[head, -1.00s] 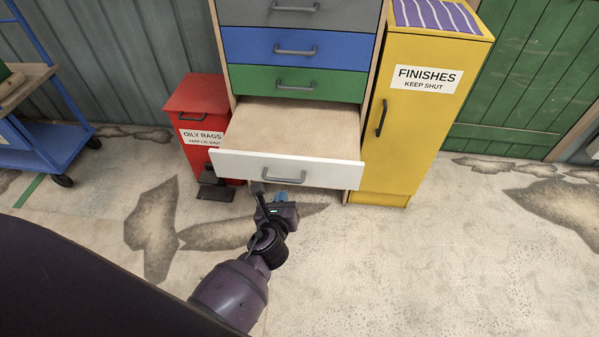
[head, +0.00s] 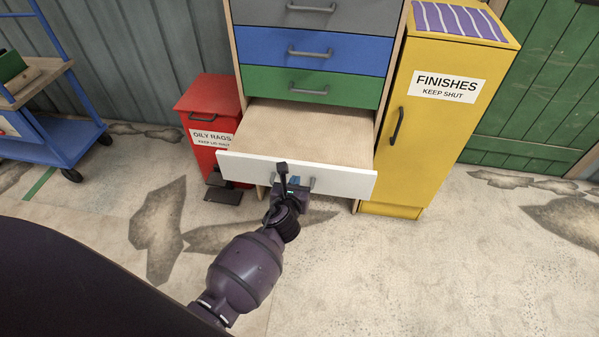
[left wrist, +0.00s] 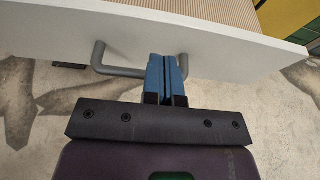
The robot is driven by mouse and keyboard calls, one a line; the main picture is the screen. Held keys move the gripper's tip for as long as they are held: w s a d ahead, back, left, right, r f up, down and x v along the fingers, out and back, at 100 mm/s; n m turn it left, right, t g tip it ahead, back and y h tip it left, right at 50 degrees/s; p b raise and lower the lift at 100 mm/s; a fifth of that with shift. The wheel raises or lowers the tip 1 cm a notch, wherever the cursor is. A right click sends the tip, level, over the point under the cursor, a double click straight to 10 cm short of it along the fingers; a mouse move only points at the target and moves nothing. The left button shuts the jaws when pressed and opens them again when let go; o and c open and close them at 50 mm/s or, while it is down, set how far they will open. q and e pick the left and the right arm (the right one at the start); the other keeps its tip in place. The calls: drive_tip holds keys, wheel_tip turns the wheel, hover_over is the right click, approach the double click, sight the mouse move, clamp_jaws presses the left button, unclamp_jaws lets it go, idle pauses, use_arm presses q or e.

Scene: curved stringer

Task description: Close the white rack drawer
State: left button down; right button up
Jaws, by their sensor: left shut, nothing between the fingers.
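The white rack drawer (head: 345,183) is pulled out at the bottom of the rack, and its bare wooden inside (head: 300,130) shows from above. Its grey handle (head: 312,184) is partly hidden behind my left gripper (head: 292,181) in the head view. In the left wrist view, the white front (left wrist: 225,45) and the handle (left wrist: 100,62) are close ahead. The blue fingers of my left gripper (left wrist: 166,62) are shut and empty, close to the front beside the handle's right end. I cannot tell if they touch it. My right gripper is not in view.
Above are the closed green (head: 320,84), blue (head: 330,52) and grey drawers (head: 300,10). A red oily rags bin (head: 205,105) stands at left, with a yellow finishes cabinet (head: 430,110) at right. A blue cart (head: 60,140) is at far left. The floor at right is clear.

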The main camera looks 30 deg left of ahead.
sight(299, 167)
use_arm(q)
drive_tip(key=x, duration=0.3)
drive_tip(key=shift+w+r, duration=0.15)
drive_tip(key=shift+r, duration=0.2)
drive_tip(key=shift+w+a+r, duration=0.1)
drive_tip(key=shift+w+a, duration=0.05)
drive_tip(key=shift+w, duration=0.3)
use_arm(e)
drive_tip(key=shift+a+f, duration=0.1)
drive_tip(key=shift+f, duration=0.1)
